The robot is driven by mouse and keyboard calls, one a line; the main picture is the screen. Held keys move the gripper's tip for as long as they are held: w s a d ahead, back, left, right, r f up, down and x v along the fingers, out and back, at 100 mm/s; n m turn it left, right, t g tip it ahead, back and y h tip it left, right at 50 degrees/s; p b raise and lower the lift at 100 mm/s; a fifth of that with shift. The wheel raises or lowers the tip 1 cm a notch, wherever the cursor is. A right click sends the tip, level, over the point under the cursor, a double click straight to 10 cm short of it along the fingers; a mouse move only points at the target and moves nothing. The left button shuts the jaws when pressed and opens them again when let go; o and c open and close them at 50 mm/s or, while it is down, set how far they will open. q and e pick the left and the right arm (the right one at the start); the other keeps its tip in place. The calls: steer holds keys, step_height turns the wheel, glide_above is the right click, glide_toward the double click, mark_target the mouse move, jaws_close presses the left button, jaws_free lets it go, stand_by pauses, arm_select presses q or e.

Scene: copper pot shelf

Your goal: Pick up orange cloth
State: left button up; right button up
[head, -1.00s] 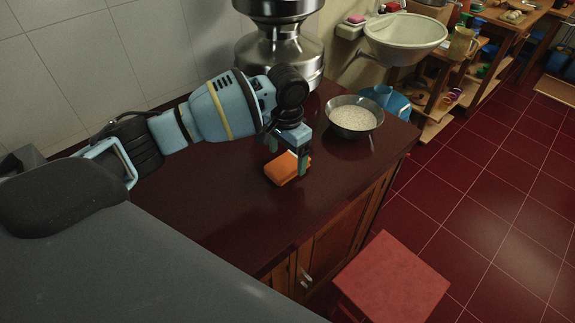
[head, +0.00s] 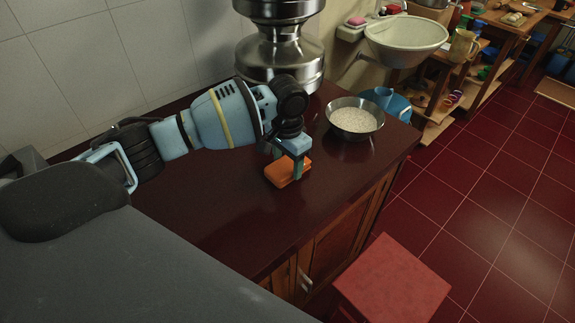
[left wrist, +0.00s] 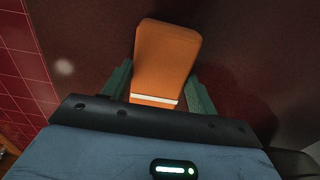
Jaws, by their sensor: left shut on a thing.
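The orange cloth (head: 283,174) is a small folded block on the dark red countertop (head: 215,205). In the left wrist view the cloth (left wrist: 165,55) lies between my two green fingers and shows a white stripe near the palm. My left gripper (head: 288,166) reaches down over the cloth from the left and is shut on it, one finger on each side. The cloth appears to be still at the counter surface. My right gripper is not in view.
A metal bowl of white grains (head: 354,119) stands behind and right of the cloth. A large steel vessel (head: 280,55) stands at the back. A red stool (head: 390,280) is below the counter's front edge. The counter left and front of the cloth is clear.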

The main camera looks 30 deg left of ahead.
mark_target(292, 165)
arm_select(q)
steer(key=shift+r, duration=0.1)
